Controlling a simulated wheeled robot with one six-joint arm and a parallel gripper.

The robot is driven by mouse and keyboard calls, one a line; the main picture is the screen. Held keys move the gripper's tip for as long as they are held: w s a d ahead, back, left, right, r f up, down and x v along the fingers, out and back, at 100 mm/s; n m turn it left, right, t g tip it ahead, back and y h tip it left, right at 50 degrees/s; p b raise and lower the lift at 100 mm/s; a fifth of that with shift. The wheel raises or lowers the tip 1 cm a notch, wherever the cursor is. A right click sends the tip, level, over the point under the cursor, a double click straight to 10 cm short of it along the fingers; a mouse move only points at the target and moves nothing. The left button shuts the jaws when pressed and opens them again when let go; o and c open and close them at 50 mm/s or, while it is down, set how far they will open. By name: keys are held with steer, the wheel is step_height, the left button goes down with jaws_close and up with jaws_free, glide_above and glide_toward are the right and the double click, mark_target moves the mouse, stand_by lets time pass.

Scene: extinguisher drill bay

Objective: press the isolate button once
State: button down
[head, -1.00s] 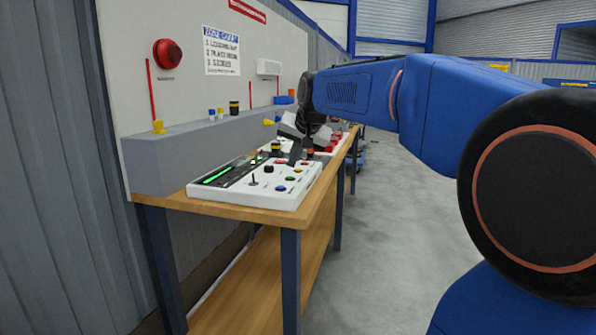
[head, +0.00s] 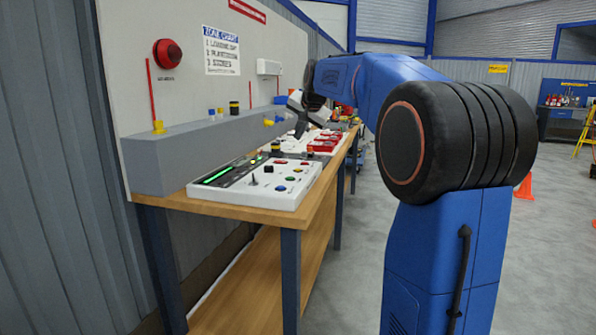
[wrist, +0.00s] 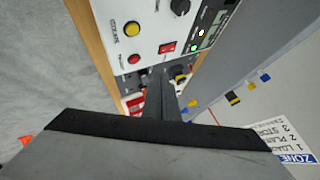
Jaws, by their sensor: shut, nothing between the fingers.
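The white control panel (head: 240,204) lies on the wooden bench. In the wrist view a yellow button (wrist: 132,29) sits near the panel's edge, with a small label that appears to read "isolate". A red button (wrist: 135,59) sits beside it, closer to the panel's far end. In the head view the yellow button (head: 297,171) is tiny, and its label is unreadable. My gripper (head: 299,134) is shut and empty, raised above the bench beyond the panel's far end. Its fingers (wrist: 158,95) point down in the wrist view, apart from the buttons.
The panel also has green (head: 291,178) and blue (head: 281,188) buttons, a joystick (head: 253,181) and a red rocker switch (wrist: 167,47). More red and white equipment (head: 322,142) lies farther along the bench. A grey ledge (head: 180,165) runs along the wall.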

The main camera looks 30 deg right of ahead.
steer(key=shift+f, duration=0.1)
glide_above(299, 172)
steer(key=shift+f, duration=4.3)
steer(key=shift+f, duration=0.1)
steer(key=shift+f, duration=0.35)
steer(key=shift+f, duration=0.45)
steer(key=shift+r, duration=0.9)
steer(key=shift+r, duration=2.5)
